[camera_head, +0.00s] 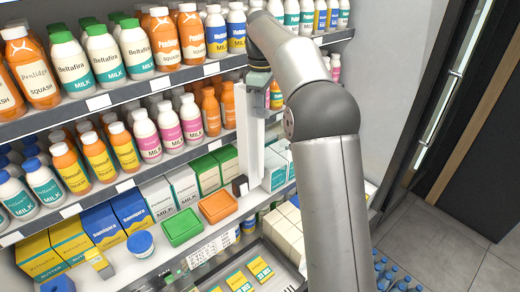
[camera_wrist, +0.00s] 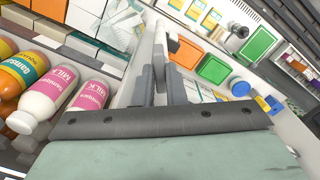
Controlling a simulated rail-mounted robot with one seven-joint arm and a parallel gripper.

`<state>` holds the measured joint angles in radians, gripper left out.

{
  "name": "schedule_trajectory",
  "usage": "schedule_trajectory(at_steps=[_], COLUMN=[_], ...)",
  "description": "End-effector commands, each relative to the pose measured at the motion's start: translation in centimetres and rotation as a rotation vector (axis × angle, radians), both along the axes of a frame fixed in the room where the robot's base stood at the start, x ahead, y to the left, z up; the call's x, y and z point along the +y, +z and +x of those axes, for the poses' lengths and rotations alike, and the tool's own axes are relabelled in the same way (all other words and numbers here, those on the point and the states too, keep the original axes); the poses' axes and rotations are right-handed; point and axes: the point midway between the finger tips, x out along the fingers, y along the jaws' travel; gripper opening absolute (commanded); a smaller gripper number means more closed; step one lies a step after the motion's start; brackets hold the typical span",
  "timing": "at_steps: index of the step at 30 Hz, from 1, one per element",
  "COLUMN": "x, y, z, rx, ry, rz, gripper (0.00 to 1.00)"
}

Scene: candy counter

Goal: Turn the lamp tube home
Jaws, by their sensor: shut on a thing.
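The lamp tube (camera_head: 256,140) is a slim white bar. In the head view it stands roughly upright in front of the shelves, below my gripper (camera_head: 259,82). In the wrist view the white tube (camera_wrist: 160,45) runs away from between the two dark grey fingers of my gripper (camera_wrist: 162,82), which is shut on it. A small dark block (camera_head: 240,185) is beside the tube's lower end; a dark round fitting (camera_wrist: 241,31) shows in the wrist view. I cannot tell whether either is the tube's holder. The tube's gripped end is mostly hidden by my gripper.
Shelves of bottles (camera_head: 103,55) and cartons (camera_head: 130,210) stand close behind and left of the tube. A green tub (camera_head: 182,227) and an orange tub (camera_head: 218,206) sit on the lower shelf. Pink-labelled milk bottles (camera_wrist: 88,100) are close left of my gripper. Open floor (camera_head: 440,245) lies right.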

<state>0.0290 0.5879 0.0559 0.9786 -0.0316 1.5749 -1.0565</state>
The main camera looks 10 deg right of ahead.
Motion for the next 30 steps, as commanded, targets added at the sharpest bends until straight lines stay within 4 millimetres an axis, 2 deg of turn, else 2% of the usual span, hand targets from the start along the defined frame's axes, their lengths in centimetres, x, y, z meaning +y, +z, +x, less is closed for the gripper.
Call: schedule_trajectory(at_steps=[1,6,14,21,30], x=[-0.05,-0.01,0.0,0.0,0.01], y=[0.48,0.06,0.05,0.04,0.05], z=[-0.03,0.0,0.0,0.01,0.0], rx=[0.001,0.001,0.0,0.001,0.0], ry=[0.059,0.214,0.23,0.476,0.509], rz=[0.002,0.0,0.0,0.001,0.0], gripper=[0.0,0.0,0.0,0.0,0.0])
